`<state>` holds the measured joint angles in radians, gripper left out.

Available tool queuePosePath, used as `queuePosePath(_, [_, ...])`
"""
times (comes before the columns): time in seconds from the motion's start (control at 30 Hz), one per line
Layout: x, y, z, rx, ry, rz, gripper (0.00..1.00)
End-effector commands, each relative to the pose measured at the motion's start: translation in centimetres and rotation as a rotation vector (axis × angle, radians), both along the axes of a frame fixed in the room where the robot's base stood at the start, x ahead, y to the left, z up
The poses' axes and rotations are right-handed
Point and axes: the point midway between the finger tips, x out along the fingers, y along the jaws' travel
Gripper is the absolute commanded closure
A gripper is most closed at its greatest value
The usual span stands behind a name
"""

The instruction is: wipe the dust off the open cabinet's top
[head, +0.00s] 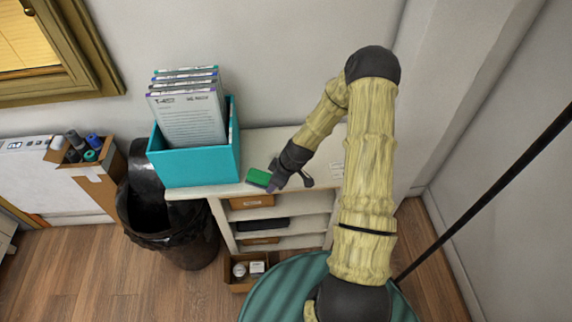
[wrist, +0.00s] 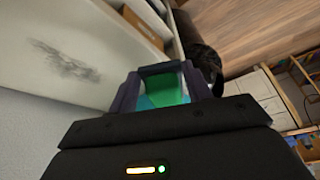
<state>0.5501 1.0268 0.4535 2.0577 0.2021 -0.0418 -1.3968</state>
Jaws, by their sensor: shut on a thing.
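My gripper (head: 271,184) is shut on a green block-like pad (head: 258,177), perhaps a sponge. In the wrist view the pad (wrist: 168,91) sits between the two dark fingers (wrist: 166,88). The open cabinet is white, with a pale top (head: 262,148) and open shelves below. My gripper is at the front edge of this top, right of the teal box; I cannot tell whether the pad touches it. A dark grey dust smudge (wrist: 66,64) lies on the top in the wrist view, apart from the pad. In the head view faint marks (head: 337,169) show beside my arm.
A teal box (head: 200,160) of upright folders (head: 188,115) stands on the top's left part. A black bin (head: 180,235) stands left of the cabinet, by a carton of rolls (head: 95,170). Shelves hold boxes (head: 252,201). A wall closes the back.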

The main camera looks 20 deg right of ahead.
Motion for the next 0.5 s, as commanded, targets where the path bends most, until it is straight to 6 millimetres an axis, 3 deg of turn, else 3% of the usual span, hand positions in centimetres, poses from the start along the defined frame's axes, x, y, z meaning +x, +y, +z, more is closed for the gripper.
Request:
queuePosePath(0.13, [-0.6,1.9,-0.6,0.0,0.016,-0.332,0.72])
queuePosePath(0.3, [-1.9,2.2,-1.0,-0.008,0.016,-0.689,0.72])
queuePosePath(0.5, [-2.8,1.8,-1.1,-0.013,0.006,-0.864,0.72])
